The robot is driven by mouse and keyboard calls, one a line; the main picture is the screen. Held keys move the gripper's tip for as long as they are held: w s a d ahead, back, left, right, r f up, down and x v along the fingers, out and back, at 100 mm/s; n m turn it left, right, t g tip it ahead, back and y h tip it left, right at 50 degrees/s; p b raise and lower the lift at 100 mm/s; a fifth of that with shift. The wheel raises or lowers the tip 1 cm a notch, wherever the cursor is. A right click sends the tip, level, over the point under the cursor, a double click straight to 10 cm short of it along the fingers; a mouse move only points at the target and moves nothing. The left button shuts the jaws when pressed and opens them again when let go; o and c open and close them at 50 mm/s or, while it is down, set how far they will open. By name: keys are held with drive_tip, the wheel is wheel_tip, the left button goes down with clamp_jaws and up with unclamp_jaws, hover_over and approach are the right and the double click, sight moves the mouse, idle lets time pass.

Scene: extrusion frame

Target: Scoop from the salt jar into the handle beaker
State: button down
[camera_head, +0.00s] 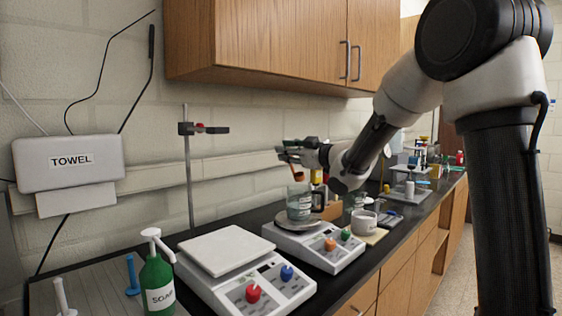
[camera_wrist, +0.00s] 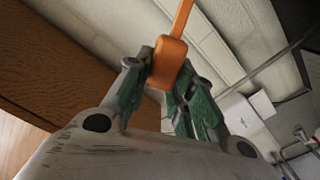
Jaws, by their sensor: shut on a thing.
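My gripper (camera_head: 290,153) is shut on an orange scoop (camera_wrist: 169,58), which shows between the green-padded fingers in the wrist view. In the head view the scoop's orange-brown end (camera_head: 297,177) hangs tilted below the fingers, just above the handle beaker. Whether the scoop holds salt cannot be seen. The handle beaker (camera_head: 299,205) is clear glass with a dark handle on its right, standing upright on the round pan of a balance. A glass vessel (camera_head: 354,201) and a white cup (camera_head: 364,224) stand to the right; no label shows which is the salt jar.
The balance (camera_head: 318,246) under the beaker has orange and green knobs. A second balance (camera_head: 230,260) and a green soap bottle (camera_head: 158,285) stand at left front. A stand rod (camera_head: 188,165) with a clamp rises behind. Wooden cabinets (camera_head: 275,40) hang above the bench.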

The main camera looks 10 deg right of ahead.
drive_tip(key=d+m, duration=0.1)
drive_tip(key=w+d+m, duration=0.1)
drive_tip(key=m, duration=0.1)
drive_tip(key=w+d+m, duration=0.1)
drive_tip(key=shift+w+d+r+m, duration=0.15)
drive_tip(key=shift+r+m, duration=0.15)
drive_tip(key=shift+r, duration=0.1)
drive_tip(key=shift+m, duration=0.4)
drive_tip(key=shift+w+d+r, duration=0.15)
drive_tip(key=shift+r, duration=1.95)
